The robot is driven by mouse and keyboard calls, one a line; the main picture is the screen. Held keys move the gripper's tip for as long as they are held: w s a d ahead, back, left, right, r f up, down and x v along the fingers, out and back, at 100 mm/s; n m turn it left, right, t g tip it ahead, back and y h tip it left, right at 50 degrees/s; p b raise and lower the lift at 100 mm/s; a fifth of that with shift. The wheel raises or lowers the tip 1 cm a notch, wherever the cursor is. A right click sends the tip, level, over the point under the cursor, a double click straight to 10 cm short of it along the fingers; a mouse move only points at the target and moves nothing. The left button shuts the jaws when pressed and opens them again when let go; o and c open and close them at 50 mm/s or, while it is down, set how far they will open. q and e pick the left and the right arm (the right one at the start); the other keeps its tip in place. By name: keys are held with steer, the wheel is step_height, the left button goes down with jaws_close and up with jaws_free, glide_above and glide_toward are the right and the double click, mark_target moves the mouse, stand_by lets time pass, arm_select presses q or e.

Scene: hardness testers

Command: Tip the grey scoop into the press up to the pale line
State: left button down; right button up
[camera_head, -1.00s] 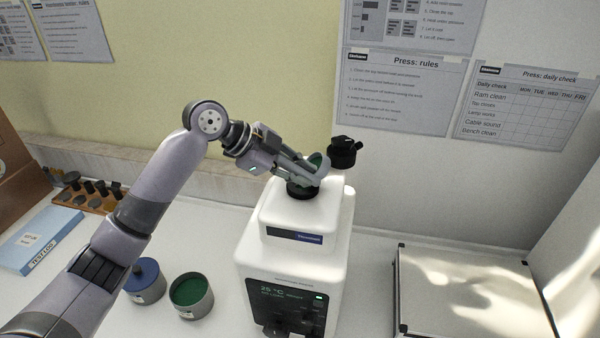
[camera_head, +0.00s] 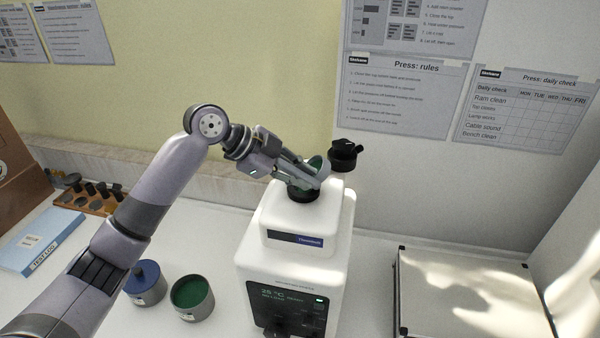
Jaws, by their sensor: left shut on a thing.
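The white press (camera_head: 290,260) stands in the middle of the bench, with a dark round mouth (camera_head: 302,194) on its top. My left gripper (camera_head: 308,178) is shut on the grey scoop (camera_head: 322,170), just above that mouth. Green powder shows in the scoop, which is tilted. The gripper fingers partly cover the scoop and the mouth, so the inside of the press and the pale line are hidden. My right gripper is not in view.
A black cap (camera_head: 344,152) stands out behind the mouth on the right. An open tin of green powder (camera_head: 191,293) and a blue-lidded tin (camera_head: 145,280) stand left of the press. A pale-topped box (camera_head: 465,290) is at the right.

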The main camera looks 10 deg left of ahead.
mark_target(299, 169)
arm_select(q)
steer(key=shift+r+g+y+p, duration=0.3)
steer(key=shift+r+y+p, duration=0.3)
steer(key=shift+p, duration=0.7)
step_height(299, 169, up, 2)
steer(key=g+y, duration=0.1)
steer(key=y, duration=0.1)
steer(key=shift+r+y, duration=0.15)
steer(key=shift+y, duration=0.25)
steer(key=r+g+y, duration=0.1)
steer(key=g+y, duration=0.1)
steer(key=y, duration=0.1)
steer(key=shift+d+r, duration=0.15)
steer(key=shift+r, duration=0.25)
steer(key=shift+r+g+y, duration=0.4)
steer(key=shift+y, duration=0.3)
steer(key=shift+a, duration=0.2)
